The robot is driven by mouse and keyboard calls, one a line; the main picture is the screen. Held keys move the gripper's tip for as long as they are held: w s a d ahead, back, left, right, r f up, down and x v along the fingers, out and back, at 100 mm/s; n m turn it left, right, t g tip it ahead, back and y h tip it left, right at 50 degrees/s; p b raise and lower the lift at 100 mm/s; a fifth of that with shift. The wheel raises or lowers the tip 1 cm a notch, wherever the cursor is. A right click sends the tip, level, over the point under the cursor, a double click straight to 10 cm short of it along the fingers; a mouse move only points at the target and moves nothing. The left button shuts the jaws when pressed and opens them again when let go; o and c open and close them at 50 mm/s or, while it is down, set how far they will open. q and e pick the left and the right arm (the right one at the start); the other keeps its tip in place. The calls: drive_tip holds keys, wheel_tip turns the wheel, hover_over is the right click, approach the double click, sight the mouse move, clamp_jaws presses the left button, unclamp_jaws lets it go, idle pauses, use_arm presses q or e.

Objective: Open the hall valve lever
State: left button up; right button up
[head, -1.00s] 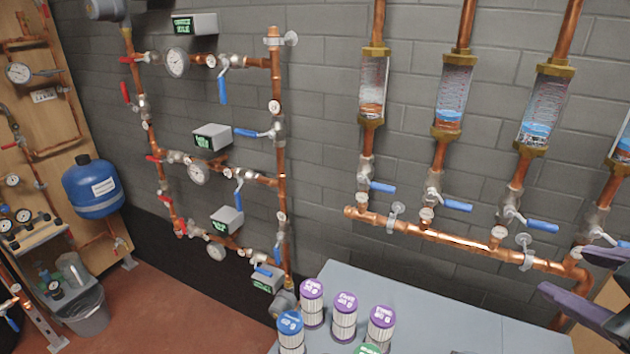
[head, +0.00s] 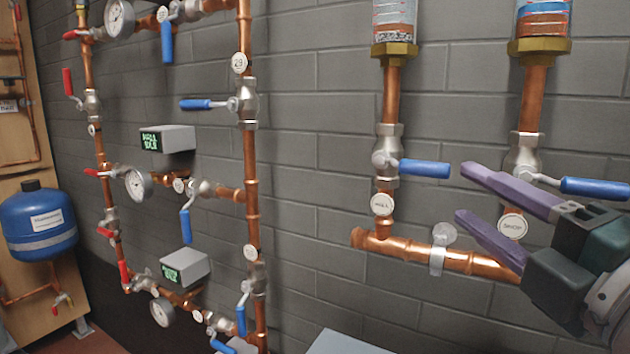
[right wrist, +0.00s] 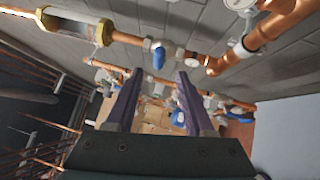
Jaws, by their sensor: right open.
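The valve above the tag that reads HALL (head: 382,204) has a blue lever (head: 425,168) sticking out to the right, across its vertical copper pipe. My right gripper (head: 464,193) comes in from the right with its purple fingers spread and nothing between them. Its tips are just right of the hall lever's end and appear apart from it. In the right wrist view, a blue lever (right wrist: 158,60), apparently the same one, shows end-on ahead of the open fingers (right wrist: 160,75). My left gripper is not in view.
The SHOP valve's blue lever (head: 595,187) is close behind my right gripper. A copper manifold (head: 400,248) runs below the fingers. A rack of pipes, gauges and blue levers, including one lever (head: 195,104), stands left. Bare block wall (head: 315,150) lies between.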

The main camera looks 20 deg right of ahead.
sight(433, 172)
drive_tip(key=w, duration=0.2)
drive_tip(key=w+r+p, duration=0.1)
drive_tip(key=w, duration=0.2)
drive_tip(key=w+p, duration=0.1)
drive_tip(key=w, duration=0.2)
drive_tip(key=shift+d+r, duration=0.2)
drive_tip(key=shift+w, duration=0.45)
drive_tip(key=shift+c, duration=1.4)
clamp_jaws()
